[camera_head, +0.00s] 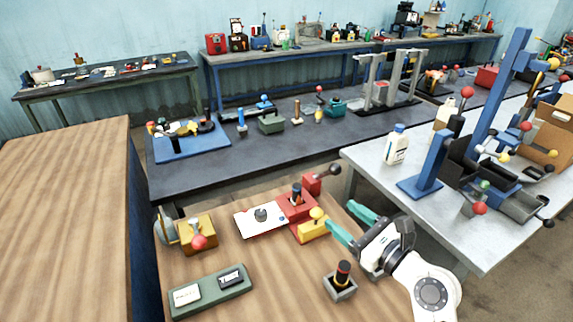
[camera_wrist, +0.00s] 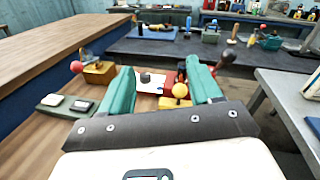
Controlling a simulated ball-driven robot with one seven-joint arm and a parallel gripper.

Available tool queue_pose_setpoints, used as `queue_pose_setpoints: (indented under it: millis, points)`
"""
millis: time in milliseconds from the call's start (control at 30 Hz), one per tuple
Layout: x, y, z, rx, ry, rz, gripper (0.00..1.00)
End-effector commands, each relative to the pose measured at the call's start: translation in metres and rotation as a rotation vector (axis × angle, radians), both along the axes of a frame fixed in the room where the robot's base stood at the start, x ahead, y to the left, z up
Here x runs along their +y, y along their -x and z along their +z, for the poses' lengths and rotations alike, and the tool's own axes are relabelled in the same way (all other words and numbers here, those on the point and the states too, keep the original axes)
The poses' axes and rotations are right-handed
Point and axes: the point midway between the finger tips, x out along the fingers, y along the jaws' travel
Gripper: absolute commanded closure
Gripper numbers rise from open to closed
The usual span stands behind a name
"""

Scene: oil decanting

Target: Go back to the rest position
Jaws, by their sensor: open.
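My gripper (camera_head: 353,224) is open, its two teal fingers spread apart above the right side of the wooden bench. In the wrist view my gripper (camera_wrist: 162,90) shows nothing held between its fingers. Ahead of the fingers on the bench are a yellow block with a yellow ball knob (camera_head: 314,228), a red block with a dark lever (camera_head: 297,205), and a white plate with a dark knob (camera_head: 260,215). No oil container is seen in the gripper.
A yellow block with a red ball (camera_head: 197,235), a green tray (camera_head: 211,291) and a grey block with a black handle (camera_head: 341,283) stand on the bench. A white table (camera_head: 465,240) with a white bottle (camera_head: 396,145) and a blue press (camera_head: 490,110) is at right.

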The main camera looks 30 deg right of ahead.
Motion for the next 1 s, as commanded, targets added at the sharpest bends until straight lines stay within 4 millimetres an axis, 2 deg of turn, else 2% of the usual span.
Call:
queue_pose_setpoints:
  millis: [167,267,367,600,800,1000]
  points:
    - [0.002,0.000,-0.001,0.004,0.017,0.004,0.37]
    - [0.011,0.002,-0.009,0.022,0.124,0.027,0.37]
    - [0.027,0.008,-0.026,0.058,0.349,0.082,0.37]
    - [0.065,0.041,-0.079,0.127,1.090,0.354,0.37]
    - [0.077,0.081,-0.114,0.117,1.665,0.682,0.37]
    - [0.076,0.123,-0.135,0.044,2.115,1.065,0.37]
